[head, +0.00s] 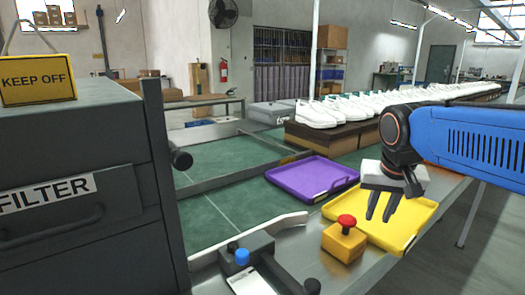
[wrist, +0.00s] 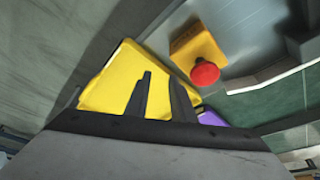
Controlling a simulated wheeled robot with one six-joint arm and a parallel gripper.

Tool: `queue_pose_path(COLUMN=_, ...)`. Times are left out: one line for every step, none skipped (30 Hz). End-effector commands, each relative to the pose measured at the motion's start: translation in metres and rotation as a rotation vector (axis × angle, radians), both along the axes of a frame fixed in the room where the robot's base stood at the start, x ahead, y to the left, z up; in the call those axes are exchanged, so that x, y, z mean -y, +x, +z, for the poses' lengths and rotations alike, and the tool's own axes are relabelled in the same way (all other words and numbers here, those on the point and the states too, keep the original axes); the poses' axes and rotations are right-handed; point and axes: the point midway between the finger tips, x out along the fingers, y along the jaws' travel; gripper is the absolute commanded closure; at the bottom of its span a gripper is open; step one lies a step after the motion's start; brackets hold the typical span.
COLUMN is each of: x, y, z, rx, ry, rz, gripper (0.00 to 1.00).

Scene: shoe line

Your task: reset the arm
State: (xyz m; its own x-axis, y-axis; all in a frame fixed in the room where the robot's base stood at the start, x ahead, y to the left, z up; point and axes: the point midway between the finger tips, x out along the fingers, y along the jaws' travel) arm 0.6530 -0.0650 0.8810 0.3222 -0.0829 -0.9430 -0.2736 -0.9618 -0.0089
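My arm is blue with a dark wrist and reaches in from the right in the head view. My gripper (head: 381,213) points down above the yellow tray (head: 417,226). In the wrist view its two dark fingers (wrist: 160,84) stand apart with nothing between them, over the yellow tray (wrist: 117,64). The tray looks empty. Whether the fingertips touch it I cannot tell, but they seem to be above it.
A yellow box with a red button (head: 346,239) stands just left of the gripper. A purple tray (head: 312,178) lies behind. White shoes (head: 330,113) line the back. A dark filter cabinet (head: 75,190) fills the left. The green surface (head: 222,208) is partly clear.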

Motion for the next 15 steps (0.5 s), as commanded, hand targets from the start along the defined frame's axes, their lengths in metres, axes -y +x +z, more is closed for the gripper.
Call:
queue_pose_path(x=0.002, y=-0.017, z=-0.007, rx=0.007, ry=0.002, rz=0.020, gripper=0.78)
queue_pose_path(x=0.003, y=-0.026, z=-0.013, rx=0.009, ry=0.002, rz=0.036, gripper=0.78)
queue_pose_path(x=0.004, y=-0.039, z=-0.020, rx=0.013, ry=0.000, rz=0.056, gripper=0.78)
queue_pose_path(x=0.004, y=-0.048, z=-0.025, rx=0.016, ry=-0.001, rz=0.071, gripper=0.78)
queue_pose_path(x=0.005, y=-0.056, z=-0.030, rx=0.020, ry=-0.001, rz=0.085, gripper=0.78)
queue_pose_path(x=0.005, y=-0.068, z=-0.038, rx=0.025, ry=-0.001, rz=0.105, gripper=0.78)
queue_pose_path(x=0.006, y=-0.077, z=-0.044, rx=0.027, ry=-0.002, rz=0.120, gripper=0.78)
queue_pose_path(x=0.006, y=-0.086, z=-0.050, rx=0.032, ry=-0.003, rz=0.134, gripper=0.78)
queue_pose_path(x=0.006, y=-0.096, z=-0.058, rx=0.037, ry=-0.006, rz=0.154, gripper=0.78)
queue_pose_path(x=0.006, y=-0.105, z=-0.064, rx=0.041, ry=-0.006, rz=0.168, gripper=0.78)
queue_pose_path(x=0.006, y=-0.113, z=-0.071, rx=0.043, ry=-0.007, rz=0.181, gripper=0.78)
queue_pose_path(x=0.006, y=-0.122, z=-0.079, rx=0.048, ry=-0.009, rz=0.197, gripper=0.78)
queue_pose_path(x=0.006, y=-0.128, z=-0.085, rx=0.054, ry=-0.011, rz=0.210, gripper=0.78)
queue_pose_path(x=0.006, y=-0.134, z=-0.090, rx=0.056, ry=-0.012, rz=0.221, gripper=0.78)
queue_pose_path(x=0.006, y=-0.142, z=-0.097, rx=0.061, ry=-0.014, rz=0.235, gripper=0.78)
